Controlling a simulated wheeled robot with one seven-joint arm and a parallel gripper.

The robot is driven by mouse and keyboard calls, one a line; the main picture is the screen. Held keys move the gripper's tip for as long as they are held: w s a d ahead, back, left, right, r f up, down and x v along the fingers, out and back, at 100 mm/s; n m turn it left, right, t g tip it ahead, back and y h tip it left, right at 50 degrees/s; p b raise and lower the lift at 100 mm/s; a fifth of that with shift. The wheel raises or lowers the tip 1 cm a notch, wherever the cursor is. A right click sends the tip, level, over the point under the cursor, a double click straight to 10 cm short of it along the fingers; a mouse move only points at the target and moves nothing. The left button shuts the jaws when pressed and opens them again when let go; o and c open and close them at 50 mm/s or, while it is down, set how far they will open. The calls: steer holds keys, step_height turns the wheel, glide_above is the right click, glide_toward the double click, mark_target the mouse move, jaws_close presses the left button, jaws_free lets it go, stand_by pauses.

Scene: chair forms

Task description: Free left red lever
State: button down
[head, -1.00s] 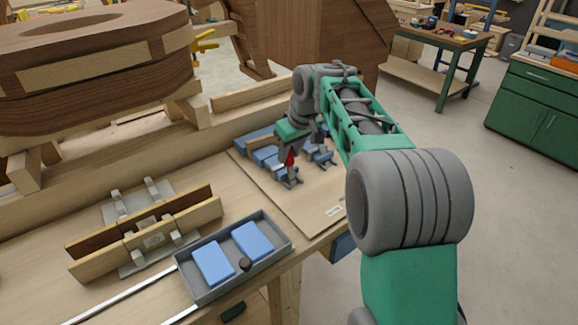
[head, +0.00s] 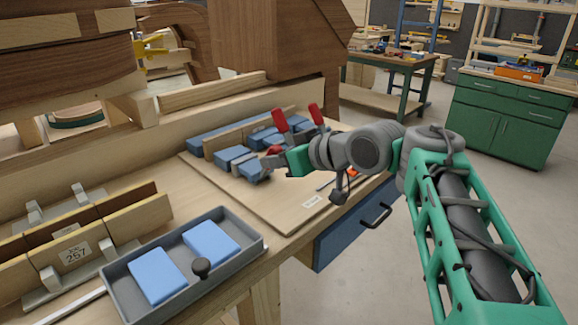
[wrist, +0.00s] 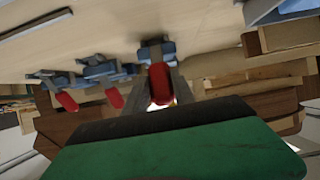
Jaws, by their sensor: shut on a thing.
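Three red levers belong to toggle clamps on a board at the back of the bench. The left red lever (head: 273,150) is low at my gripper (head: 277,159). In the wrist view this lever (wrist: 160,80) lies between the two fingers of my gripper (wrist: 160,90), which is shut on it. Its grey and blue clamp (wrist: 155,48) is just beyond the fingertips. The middle red lever (head: 280,121) and the right red lever (head: 316,115) stand up, clear of my gripper. They also show at left in the wrist view. My gripper partly hides the left clamp's base.
The pale board (head: 268,219) has bare room at its front. A grey tray (head: 122,292) with two blue blocks and a dark knob stands nearer. A wooden fixture (head: 137,216) is at left. Below the bench edge is a blue drawer (head: 345,232).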

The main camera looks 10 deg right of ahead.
steer(key=shift+s+d+f+b, duration=0.2)
steer(key=shift+s+f+b, duration=0.15)
steer(key=shift+f, duration=0.25)
steer(key=c, duration=1)
jaws_free()
steer(key=shift+c, duration=0.2)
steer(key=p+v, duration=0.1)
steer(key=v, duration=0.7)
